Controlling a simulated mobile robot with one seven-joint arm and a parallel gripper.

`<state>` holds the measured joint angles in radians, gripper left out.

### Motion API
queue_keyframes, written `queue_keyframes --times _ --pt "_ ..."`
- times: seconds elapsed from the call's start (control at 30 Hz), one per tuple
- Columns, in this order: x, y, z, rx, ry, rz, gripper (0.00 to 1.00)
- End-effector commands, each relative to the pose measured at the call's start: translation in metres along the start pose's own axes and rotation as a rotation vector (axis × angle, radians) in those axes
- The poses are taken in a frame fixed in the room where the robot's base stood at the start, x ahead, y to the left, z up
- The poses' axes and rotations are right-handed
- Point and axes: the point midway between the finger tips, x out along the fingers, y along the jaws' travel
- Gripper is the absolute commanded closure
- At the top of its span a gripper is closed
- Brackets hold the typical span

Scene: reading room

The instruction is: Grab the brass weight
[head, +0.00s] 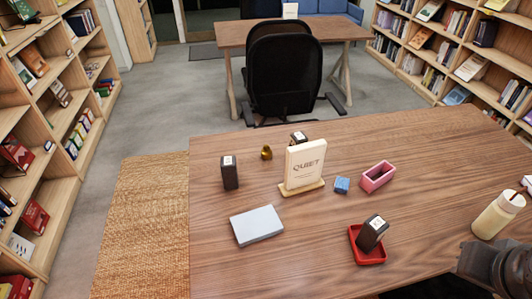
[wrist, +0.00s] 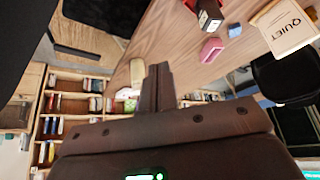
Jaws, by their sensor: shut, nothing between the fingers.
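The brass weight (head: 266,153) is a small, dark gold piece standing near the far side of the wooden table in the head view. It stands between a dark upright block (head: 230,172) on its left and the QUIET sign (head: 304,165) on its right. In the head view only a dark part of my arm shows at the lower right.
Another dark block (head: 299,136) stands behind the sign. A black chair (head: 287,75) stands beyond.

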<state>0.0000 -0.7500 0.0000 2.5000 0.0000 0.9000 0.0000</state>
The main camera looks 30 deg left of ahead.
Motion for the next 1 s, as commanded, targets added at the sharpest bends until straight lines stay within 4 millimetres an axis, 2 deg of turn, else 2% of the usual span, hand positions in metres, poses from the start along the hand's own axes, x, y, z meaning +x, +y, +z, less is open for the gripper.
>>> queue_keyframes --times 0.07,0.87,1.0 --pt "0.0 0.0 0.0 0.0 0.0 0.0 1.0" --pt "0.0 0.0 0.0 0.0 0.0 0.0 0.35" --pt "0.0 0.0 0.0 0.0 0.0 0.0 0.33"
